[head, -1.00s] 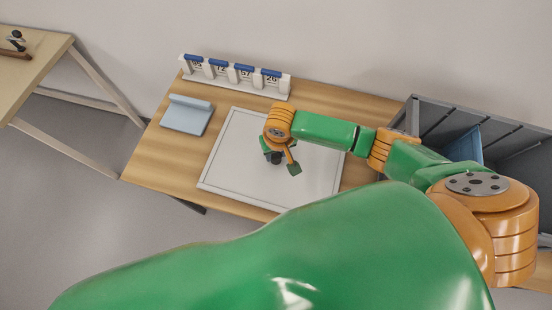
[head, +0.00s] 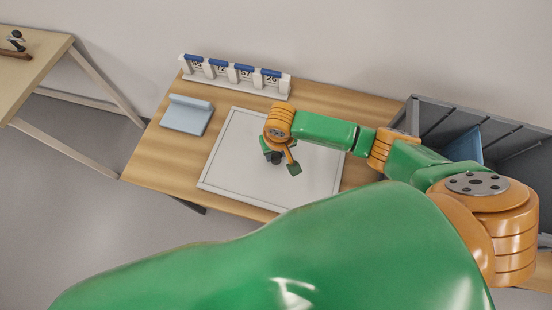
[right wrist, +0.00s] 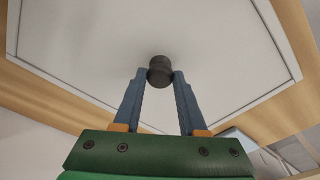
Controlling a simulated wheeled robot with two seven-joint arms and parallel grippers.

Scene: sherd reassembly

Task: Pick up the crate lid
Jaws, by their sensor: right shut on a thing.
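The crate lid (head: 228,165) is a flat, pale grey panel with a thin dark line near its rim. It lies on the wooden table and looks level; whether a small gap is under it I cannot tell. In the right wrist view the lid (right wrist: 90,45) fills most of the picture, with a dark round knob (right wrist: 160,71) on it. My right gripper (head: 273,157) is over the middle of the lid. In the right wrist view its two fingers are shut on the knob, one on each side. My left gripper is not in view.
A light blue block (head: 187,114) lies left of the lid. A white rack with blue-topped, numbered slots (head: 235,77) stands at the table's back edge. A grey crate (head: 425,112) stands at right, partly behind my arm. Another table (head: 35,65) is at far left.

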